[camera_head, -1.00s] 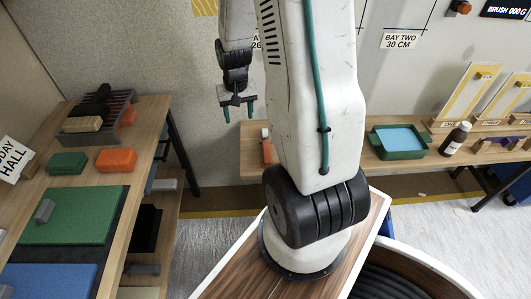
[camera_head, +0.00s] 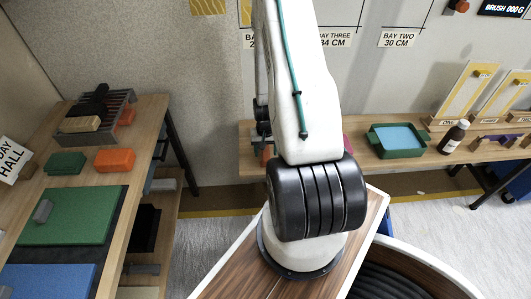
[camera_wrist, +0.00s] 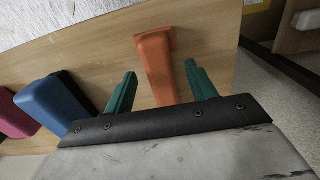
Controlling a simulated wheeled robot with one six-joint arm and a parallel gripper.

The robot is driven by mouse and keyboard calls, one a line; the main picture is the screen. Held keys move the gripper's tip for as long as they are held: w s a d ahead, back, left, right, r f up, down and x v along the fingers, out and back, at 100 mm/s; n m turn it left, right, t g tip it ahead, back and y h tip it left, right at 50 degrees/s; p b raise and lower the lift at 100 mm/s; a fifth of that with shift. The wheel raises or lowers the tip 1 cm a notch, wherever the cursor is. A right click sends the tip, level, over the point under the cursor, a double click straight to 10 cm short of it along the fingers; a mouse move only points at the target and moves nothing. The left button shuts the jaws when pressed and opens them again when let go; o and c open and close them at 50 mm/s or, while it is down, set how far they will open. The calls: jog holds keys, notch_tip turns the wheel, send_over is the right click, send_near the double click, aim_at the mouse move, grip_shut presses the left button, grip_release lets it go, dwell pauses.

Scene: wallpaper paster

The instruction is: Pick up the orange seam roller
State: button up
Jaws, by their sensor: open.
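The orange seam roller (camera_wrist: 156,58) shows in the wrist view as a tapered orange piece on the wooden bench (camera_wrist: 215,40). Its lower end runs down between the two green fingers of my gripper (camera_wrist: 161,69). The fingers are open, one on each side of it, with a gap to each. I cannot tell how far above the bench the fingertips are. In the head view a small orange patch (camera_head: 266,156) on the back bench shows beside my arm, which largely hides my gripper there.
In the wrist view a blue block (camera_wrist: 55,105) and a magenta block (camera_wrist: 14,118) lie left of the fingers. The bench edge is to the right. In the head view a green tray (camera_head: 397,153) and a bottle (camera_head: 454,137) stand farther right; another orange block (camera_head: 114,160) is on the left table.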

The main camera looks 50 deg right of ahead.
jog(key=shift+f, duration=1.05)
jog(key=shift+f, duration=0.15)
jog(key=c, duration=1.1)
